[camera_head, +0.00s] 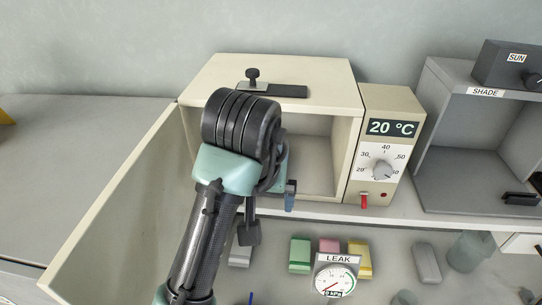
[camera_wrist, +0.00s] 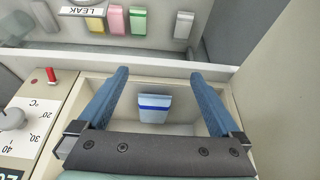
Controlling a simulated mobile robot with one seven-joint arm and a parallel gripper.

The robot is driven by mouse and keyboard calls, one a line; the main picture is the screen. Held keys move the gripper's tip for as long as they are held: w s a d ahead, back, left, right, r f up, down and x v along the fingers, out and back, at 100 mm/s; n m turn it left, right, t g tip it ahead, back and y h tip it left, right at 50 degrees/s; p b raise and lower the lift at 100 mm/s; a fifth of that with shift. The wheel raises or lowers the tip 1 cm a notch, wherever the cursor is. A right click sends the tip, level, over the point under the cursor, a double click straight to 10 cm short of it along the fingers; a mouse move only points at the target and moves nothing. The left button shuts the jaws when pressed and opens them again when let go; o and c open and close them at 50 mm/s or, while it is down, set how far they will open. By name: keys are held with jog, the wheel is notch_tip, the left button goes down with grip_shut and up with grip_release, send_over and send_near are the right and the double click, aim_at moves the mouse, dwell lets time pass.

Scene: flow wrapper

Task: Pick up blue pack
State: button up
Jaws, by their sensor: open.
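The blue pack (camera_wrist: 154,102) is pale with a dark blue band across it. In the wrist view it sits inside the cream chamber (camera_wrist: 190,129), between my two fingers as seen from the wrist. My gripper (camera_wrist: 160,74) is open, with a blue finger on each side of the pack and clear gaps to it; the depth between fingers and pack is hard to judge. In the head view my wrist covers much of the chamber opening, one blue finger shows at its front, and I cannot make out the pack.
The chamber's door (camera_head: 125,215) stands open at the left. A dial panel (camera_head: 385,150) reading 20 °C adjoins it. Green (camera_head: 300,256), pink and yellow packs stand in front, near the LEAK gauge (camera_head: 335,280). A grey SHADE box (camera_head: 480,150) is at the right.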

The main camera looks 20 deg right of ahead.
jog(key=w, duration=0.1)
jog(key=w+d, duration=0.1)
jog(key=w, duration=0.1)
jog(key=w+d, duration=0.1)
jog(key=shift+w+d, duration=0.15)
jog(key=shift+w, duration=0.15)
jog(key=shift+w+d+r+p, duration=0.1)
jog(key=shift+w+d+p, duration=0.25)
jog(key=shift+w, duration=0.5)
jog(key=shift+w+d+p, duration=0.2)
jog(key=shift+w+p, duration=0.1)
jog(key=shift+w, duration=0.2)
jog(key=shift+w+d+p, duration=0.2)
jog(key=shift+w+p, duration=0.05)
jog(key=shift+w, duration=0.25)
jog(key=x, duration=0.2)
jog(key=shift+f, duration=0.25)
jog(key=shift+w+f, duration=0.15)
jog(key=shift+f, duration=0.2)
jog(key=c, duration=1.2)
jog(key=shift+o, duration=0.2)
jog(key=shift+d+r+b, duration=0.1)
jog(key=shift+r+b, duration=0.1)
jog(key=shift+b, duration=0.3)
